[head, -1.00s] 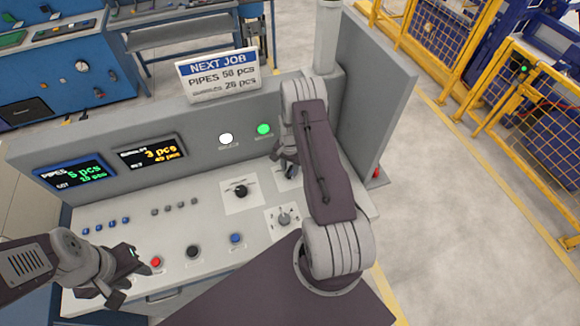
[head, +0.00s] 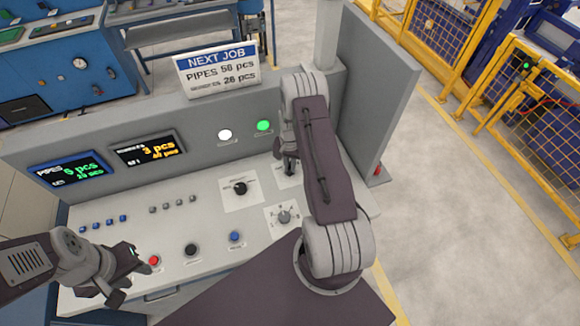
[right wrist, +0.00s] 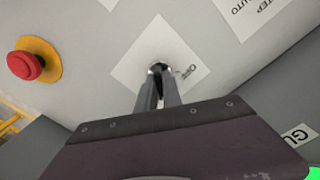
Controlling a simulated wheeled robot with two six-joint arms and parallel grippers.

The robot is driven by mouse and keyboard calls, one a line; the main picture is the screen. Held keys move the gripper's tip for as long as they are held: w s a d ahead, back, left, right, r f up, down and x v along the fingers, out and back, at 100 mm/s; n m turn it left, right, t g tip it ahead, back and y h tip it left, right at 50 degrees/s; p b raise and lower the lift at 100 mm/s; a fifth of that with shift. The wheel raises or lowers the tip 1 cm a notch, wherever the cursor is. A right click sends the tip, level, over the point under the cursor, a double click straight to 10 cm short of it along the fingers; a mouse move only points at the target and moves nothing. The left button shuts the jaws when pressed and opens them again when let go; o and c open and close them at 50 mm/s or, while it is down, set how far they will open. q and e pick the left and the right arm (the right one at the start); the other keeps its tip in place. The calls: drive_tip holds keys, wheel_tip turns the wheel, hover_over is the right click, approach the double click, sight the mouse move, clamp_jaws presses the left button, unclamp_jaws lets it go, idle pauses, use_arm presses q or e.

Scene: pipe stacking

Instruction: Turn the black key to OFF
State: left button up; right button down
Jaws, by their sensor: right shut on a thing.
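My right gripper (right wrist: 160,98) points down at the panel and is shut on the black key, in its round silver lock (right wrist: 157,68) on a white label plate (right wrist: 135,62). In the head view, my right gripper (head: 290,168) is partly covered by my own arm, at the right part of the desk. My left gripper (head: 132,276) is open and empty near the red button (head: 154,260) at the front left of the desk.
A black rotary knob (head: 240,188) and a grey selector (head: 284,217) lie close to the right gripper. A red mushroom button (right wrist: 26,65) on a yellow base is beside the lock. Black (head: 191,250) and blue (head: 235,236) buttons line the front. An upright side panel (head: 372,90) bounds the right.

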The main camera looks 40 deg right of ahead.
drive_tip(key=n+b, duration=0.2)
drive_tip(key=n, duration=0.1)
drive_tip(key=shift+f+n, duration=0.1)
drive_tip(key=shift+n, duration=0.3)
drive_tip(key=n+b, duration=0.1)
drive_tip(key=n, duration=0.2)
drive_tip(key=shift+n, duration=0.3)
drive_tip(key=n+b, duration=0.2)
drive_tip(key=n, duration=0.2)
drive_tip(key=shift+r+n+b, duration=0.2)
drive_tip(key=shift+n+b, duration=0.15)
drive_tip(key=shift+n, duration=1.65)
drive_tip(key=shift+w, duration=0.1)
drive_tip(key=c, duration=1.6)
unclamp_jaws()
drive_tip(key=shift+o, duration=0.5)
